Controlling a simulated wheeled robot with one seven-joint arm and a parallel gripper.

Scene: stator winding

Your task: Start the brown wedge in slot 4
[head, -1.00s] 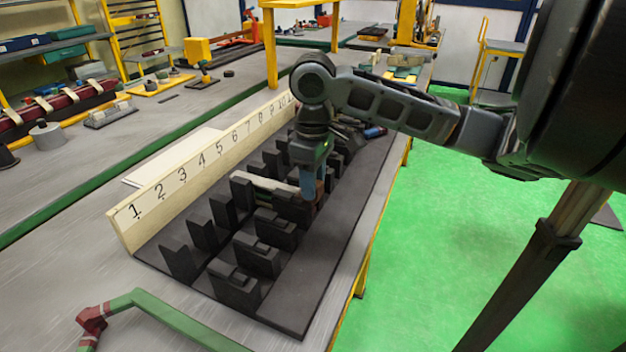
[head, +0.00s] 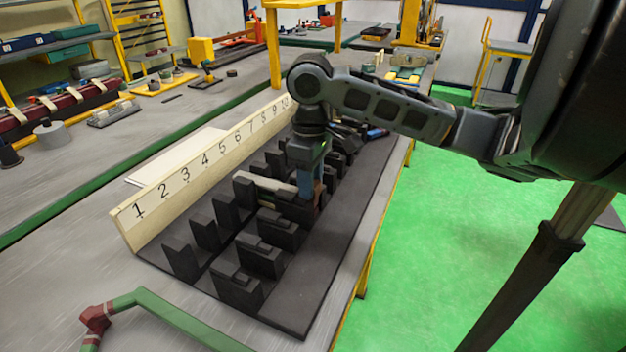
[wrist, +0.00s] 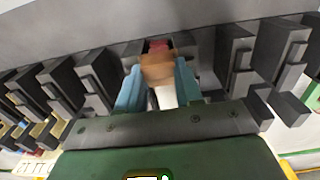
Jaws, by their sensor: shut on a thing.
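My gripper (head: 310,185) points down at the black slotted block (head: 310,290), at the right-hand end of a slot that holds a pale strip (head: 265,184). In the wrist view, its two blue fingers (wrist: 158,84) are shut on the brown wedge (wrist: 157,67). The white strip (wrist: 166,97) shows between the fingers beside the wedge. A small pink-red patch shows just beyond the wedge. The wedge's far end and its contact with the slot are hidden, so I cannot tell whether it is inside. The slot lies around number 4 on the board.
The numbered board (head: 190,172) stands along the block's left side. Upright black fins (head: 205,232) rise on both sides of the gripper. A green and red bar (head: 150,300) lies at the table's near edge. The block's right margin is clear.

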